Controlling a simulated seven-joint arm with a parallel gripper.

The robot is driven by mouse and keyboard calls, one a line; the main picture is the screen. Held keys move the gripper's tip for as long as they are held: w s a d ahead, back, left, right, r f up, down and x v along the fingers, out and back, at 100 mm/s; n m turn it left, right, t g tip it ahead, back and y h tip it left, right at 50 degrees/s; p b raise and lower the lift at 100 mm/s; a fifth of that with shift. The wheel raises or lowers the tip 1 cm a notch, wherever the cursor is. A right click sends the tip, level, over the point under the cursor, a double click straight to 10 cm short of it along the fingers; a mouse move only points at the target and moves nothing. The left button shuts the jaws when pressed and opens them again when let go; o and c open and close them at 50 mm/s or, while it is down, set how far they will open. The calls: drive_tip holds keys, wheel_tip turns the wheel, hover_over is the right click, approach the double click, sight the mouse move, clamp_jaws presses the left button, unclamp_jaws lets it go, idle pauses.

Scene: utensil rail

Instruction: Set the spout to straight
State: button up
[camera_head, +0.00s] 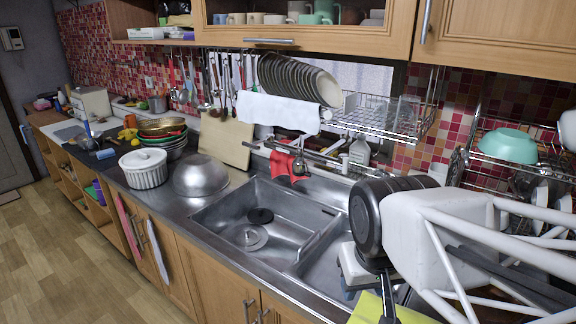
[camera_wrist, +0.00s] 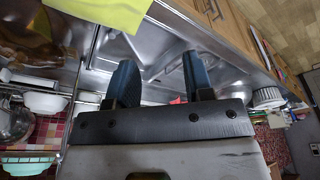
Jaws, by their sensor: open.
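The spout (camera_head: 322,159) shows in the head view as a thin metal tube at the back of the sink (camera_head: 205,216). It appears to slant over the rear rim, with a red cloth (camera_head: 281,165) close beside its left end. Its exact angle and base are hard to tell. In the wrist view the spout cannot be made out. My gripper (camera_wrist: 158,72) is open, with two blue-padded fingers apart and nothing between them except a view of the steel sink. In the head view my arm stands over the right basin, right of the spout and apart from it.
A dish rack (camera_head: 385,120) hangs above the sink's back. A green bowl (camera_head: 508,146) sits on a rack at right. A yellow sheet (camera_head: 395,309) lies at the front right. A metal bowl (camera_head: 201,176) and white pot (camera_head: 143,169) stand left. The left basin is mostly empty.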

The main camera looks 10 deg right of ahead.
drive_tip(key=w+d+t, duration=0.2)
drive_tip(key=w+t, duration=0.7)
drive_tip(key=w, duration=2.1)
drive_tip(key=n+t+y, duration=0.2)
drive_tip(key=t+y, duration=0.1)
drive_tip(key=t, duration=0.3)
approach(301, 153)
drive_tip(key=w, duration=0.3)
drive_tip(key=shift+w+a+f, duration=0.1)
drive_tip(key=shift+w+a, duration=0.1)
drive_tip(key=shift+a, duration=0.15)
drive_tip(key=shift+w, duration=0.1)
drive_tip(key=shift+w+a, duration=0.15)
drive_tip(key=shift+w, duration=1.1)
drive_tip(key=shift+w+a, duration=0.15)
drive_tip(key=shift+w, duration=1.1)
drive_tip(key=shift+w+a, duration=0.2)
drive_tip(key=shift+w, duration=1.05)
clamp_jaws()
